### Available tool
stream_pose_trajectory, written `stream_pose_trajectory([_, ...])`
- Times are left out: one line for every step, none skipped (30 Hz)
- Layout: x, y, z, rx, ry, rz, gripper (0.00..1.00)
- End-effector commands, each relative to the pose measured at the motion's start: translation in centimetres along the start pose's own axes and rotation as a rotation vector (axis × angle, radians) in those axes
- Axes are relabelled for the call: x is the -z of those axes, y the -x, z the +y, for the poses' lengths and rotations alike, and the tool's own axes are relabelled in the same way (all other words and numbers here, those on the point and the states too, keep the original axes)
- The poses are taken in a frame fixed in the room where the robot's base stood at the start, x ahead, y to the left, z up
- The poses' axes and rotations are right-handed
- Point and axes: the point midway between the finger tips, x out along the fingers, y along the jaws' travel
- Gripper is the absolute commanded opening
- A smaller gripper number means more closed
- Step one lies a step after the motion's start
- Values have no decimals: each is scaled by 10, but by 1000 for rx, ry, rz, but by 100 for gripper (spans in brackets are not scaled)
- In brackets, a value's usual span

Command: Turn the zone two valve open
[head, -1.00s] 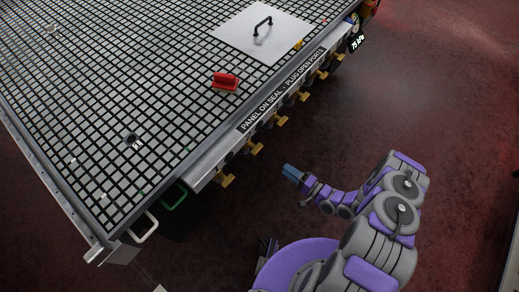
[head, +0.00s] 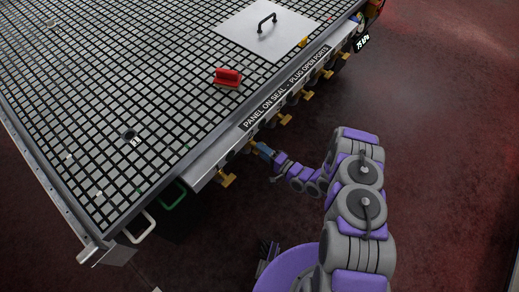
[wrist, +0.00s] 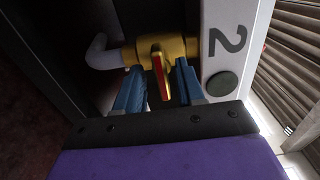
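The zone two valve (wrist: 148,52) shows in the wrist view as a brass body beside a white plate marked "2" (wrist: 228,40). Its handle (wrist: 159,75), yellow with a red strip, points toward my gripper. My gripper (wrist: 160,88) is open, with one blue finger on each side of the handle.
Several other yellow valves (head: 226,180) line the table edge on both sides. A gauge reads 75 kPa (head: 361,43). The floor at right is clear.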

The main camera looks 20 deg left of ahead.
Motion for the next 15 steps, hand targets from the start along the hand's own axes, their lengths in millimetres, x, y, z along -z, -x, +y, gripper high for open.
stream_pose_trajectory([-1, -6, 1, 0, 0, -3, 38])
stream_pose_trajectory([-1, -8, 1, 0, 0, -2, 38])
stream_pose_trajectory([-1, -10, 1, 0, 0, -1, 38])
stream_pose_trajectory([0, -12, 1, 0, 0, -1, 38])
stream_pose_trajectory([-1, -13, 0, 0, 0, -1, 38])
stream_pose_trajectory([-1, -14, 0, 1, 0, -1, 38])
stream_pose_trajectory([-1, -15, 0, 1, 0, -1, 38])
stream_pose_trajectory([-1, -16, 0, 1, -1, -1, 38])
stream_pose_trajectory([0, -16, 0, 1, -1, -1, 38])
stream_pose_trajectory([0, -16, 0, 1, -1, 0, 38])
stream_pose_trajectory([0, -16, 0, 1, -1, 0, 38])
stream_pose_trajectory([0, -16, 0, 1, -1, 0, 38])
stream_pose_trajectory([0, -16, 0, 1, -1, 0, 38])
stream_pose_trajectory([0, -16, 0, 1, -1, 0, 38])
stream_pose_trajectory([0, -16, 0, 1, -1, 0, 38])
